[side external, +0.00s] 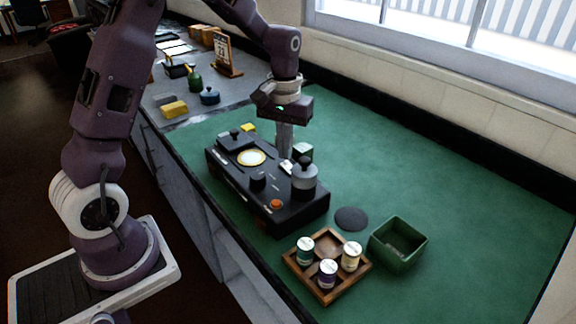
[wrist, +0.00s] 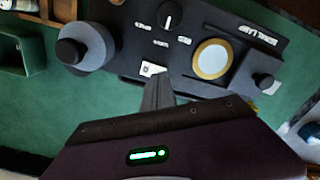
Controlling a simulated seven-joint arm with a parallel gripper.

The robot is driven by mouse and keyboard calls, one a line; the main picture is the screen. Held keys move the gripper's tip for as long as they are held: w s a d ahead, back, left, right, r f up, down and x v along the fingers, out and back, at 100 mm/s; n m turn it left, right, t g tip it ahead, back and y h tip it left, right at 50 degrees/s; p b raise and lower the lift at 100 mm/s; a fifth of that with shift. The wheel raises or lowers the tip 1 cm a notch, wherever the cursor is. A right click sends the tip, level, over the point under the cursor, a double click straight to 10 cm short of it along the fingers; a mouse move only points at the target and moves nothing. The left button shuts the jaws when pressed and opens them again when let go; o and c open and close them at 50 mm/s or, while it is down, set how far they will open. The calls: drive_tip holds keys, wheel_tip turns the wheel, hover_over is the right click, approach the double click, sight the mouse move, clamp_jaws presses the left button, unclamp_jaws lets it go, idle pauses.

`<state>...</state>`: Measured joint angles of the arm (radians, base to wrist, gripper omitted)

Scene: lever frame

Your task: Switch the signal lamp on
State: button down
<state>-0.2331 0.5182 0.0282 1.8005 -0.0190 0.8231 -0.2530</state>
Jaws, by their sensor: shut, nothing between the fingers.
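The black console (side external: 250,198) stands on the green table top. Its round lamp (side external: 251,158) has a pale face inside a yellow ring, and it also shows in the wrist view (wrist: 212,59). I cannot tell for sure whether it is lit. "SIGNAL LAMP" is lettered beside it. A small white switch (wrist: 152,69) sits on the console, and a black dial with a white mark (wrist: 168,15) lies beyond it.
A grey cylinder with a black knob (side external: 304,180) and an orange button (side external: 276,204) are on the console. A black knob (side external: 234,134) is at its other end. A wooden tray (side external: 321,290) with several small jars and a green bin (side external: 398,243) stand nearby. The table's right side is clear.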

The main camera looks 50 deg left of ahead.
sight(285, 164)
drive_tip(key=shift+f, duration=0.95)
idle(0.6)
drive_tip(key=shift+r, duration=3.55)
drive_tip(key=shift+r, duration=0.1)
drive_tip(key=s+d+r+m+t, duration=0.2)
drive_tip(key=s+d+r, duration=0.4)
drive_tip(key=s+r, duration=0.3)
drive_tip(key=s+d+m+t, duration=0.1)
drive_tip(key=s+d+m, duration=0.1)
drive_tip(key=s, duration=0.5)
drive_tip(key=s+d+m+t, duration=0.2)
drive_tip(key=s, duration=0.6)
drive_tip(key=shift+t, duration=0.3)
drive_tip(key=shift+a, duration=0.1)
